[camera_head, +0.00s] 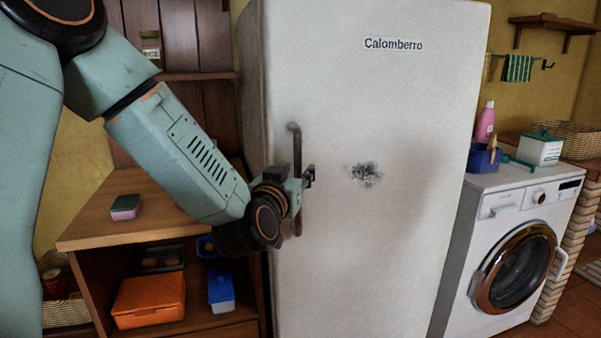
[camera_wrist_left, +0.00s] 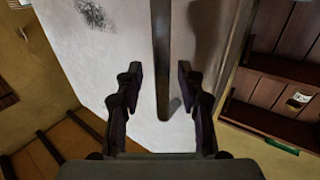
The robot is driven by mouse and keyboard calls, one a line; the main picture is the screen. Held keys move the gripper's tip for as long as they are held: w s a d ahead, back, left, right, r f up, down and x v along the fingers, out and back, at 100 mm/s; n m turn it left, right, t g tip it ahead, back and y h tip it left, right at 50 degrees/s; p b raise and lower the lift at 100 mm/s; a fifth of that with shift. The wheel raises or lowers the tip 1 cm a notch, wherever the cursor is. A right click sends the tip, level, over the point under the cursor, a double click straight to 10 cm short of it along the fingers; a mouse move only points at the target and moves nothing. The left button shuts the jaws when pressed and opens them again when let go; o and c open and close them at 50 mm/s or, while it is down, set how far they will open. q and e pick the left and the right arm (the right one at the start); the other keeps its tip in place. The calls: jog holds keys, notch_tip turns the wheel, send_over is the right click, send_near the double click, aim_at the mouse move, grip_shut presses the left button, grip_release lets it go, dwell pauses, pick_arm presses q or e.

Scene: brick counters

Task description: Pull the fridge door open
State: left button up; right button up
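The white fridge door (camera_head: 380,200) with the "Calomberro" label stands in the middle of the head view and looks shut. Its dark vertical handle (camera_head: 295,145) is near the door's left edge. My left gripper (camera_head: 308,178) is at the handle's middle to lower part. In the left wrist view, the handle (camera_wrist_left: 161,60) runs down between the two fingertips of my left gripper (camera_wrist_left: 160,82). The fingers are apart, with a gap on each side of the handle. My right gripper is in neither view.
A wooden counter (camera_head: 150,228) with a sponge (camera_head: 126,207) on it stands left of the fridge. An orange box (camera_head: 149,300) and a blue container (camera_head: 221,291) sit on the shelf below. A washing machine (camera_head: 515,255) stands to the right.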

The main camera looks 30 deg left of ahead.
pick_arm(q)
jog(key=shift+w+a+f, duration=0.15)
jog(key=shift+w+a, duration=0.4)
jog(key=shift+w, duration=0.35)
jog(key=shift+d, duration=0.25)
jog(key=shift+a, duration=0.2)
jog(key=c, duration=0.4)
jog(key=shift+d, duration=0.1)
grip_shut()
jog(key=shift+w, duration=0.1)
